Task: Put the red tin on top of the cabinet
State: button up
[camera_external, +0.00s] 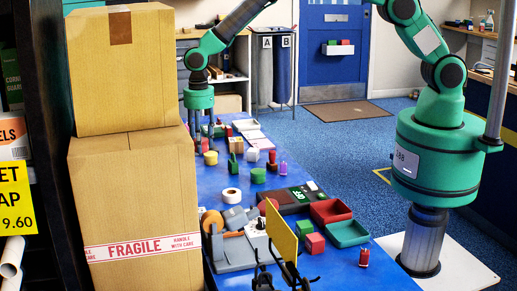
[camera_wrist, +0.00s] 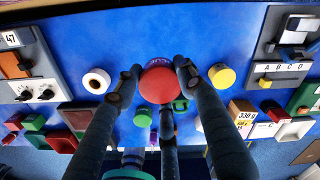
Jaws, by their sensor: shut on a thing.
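A round red tin (camera_wrist: 160,84) sits between the fingers of my gripper (camera_wrist: 160,72) in the wrist view, seen from above. Dark fingers close in at its left and right, and a third finger stands at its lower edge. My gripper is shut on the tin. In the external view my gripper (camera_external: 204,142) points down over the far left part of the blue table. The tin is hard to make out there, and I cannot tell whether it touches the table. I cannot surely tell which thing is the cabinet.
The blue table (camera_external: 215,181) holds many small things. A white roll (camera_wrist: 97,80) and a yellow cylinder (camera_wrist: 221,75) are near the tin. Two stacked cartons (camera_external: 137,205) stand at the near left. A yellow panel (camera_external: 281,232) stands at the near end.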

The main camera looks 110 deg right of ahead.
notch_tip(320, 180, up, 10)
jog(key=shift+r, duration=0.1)
jog(key=s+a+n, duration=0.2)
jog(key=a+n, duration=0.1)
jog(key=a, duration=0.8)
jog(key=s+a+n+p, duration=0.1)
jog(key=s+a+n, duration=0.15)
jog(key=a, duration=0.75)
jog(key=s+a+n, duration=0.1)
jog(key=a+n, duration=0.3)
jog(key=a, duration=0.7)
jog(key=s+a+n+p, duration=0.1)
jog(key=s+a+n, duration=0.4)
jog(key=s+a, duration=0.55)
jog(key=s+a+n, duration=0.5)
jog(key=s+a, duration=0.3)
jog(key=a, duration=0.5)
notch_tip(320, 180, down, 16)
jog(key=shift+f, duration=0.2)
jog(key=w+a, duration=0.2)
jog(key=w, duration=0.2)
jog(key=w+a+f+b, duration=0.1)
jog(key=w+a, duration=0.2)
jog(key=w, duration=0.2)
jog(key=w+a+b, duration=0.1)
jog(key=w+a, duration=0.1)
jog(key=w, duration=0.3)
jog(key=shift+a+f, duration=0.2)
jog(key=shift+a, duration=0.05)
